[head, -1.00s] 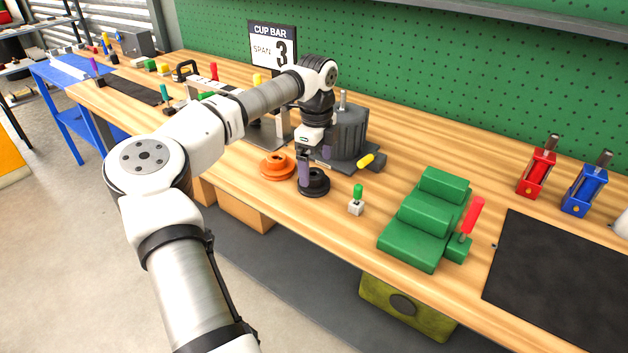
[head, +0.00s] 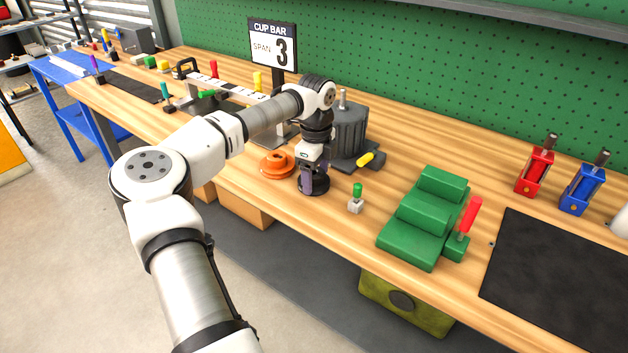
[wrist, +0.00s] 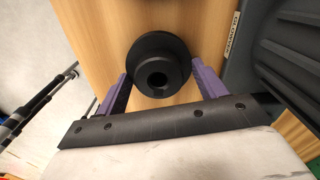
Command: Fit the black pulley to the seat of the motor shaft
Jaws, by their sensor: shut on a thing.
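The black pulley (head: 316,189) sits on the bench near its front edge. In the wrist view the black pulley (wrist: 158,65) shows its hub and bore facing the camera, between the two purple fingers. My gripper (head: 310,180) is down over the pulley and shut on it; it also shows in the wrist view (wrist: 158,84). The grey motor (head: 350,130) stands upright just behind, and its bare metal shaft (head: 343,98) points up. The motor's side also shows at the right of the wrist view (wrist: 285,50).
An orange pulley (head: 276,164) lies just left of the black one. A green stepped block (head: 425,220) stands further right. A sign (head: 273,45) rises behind my arm.

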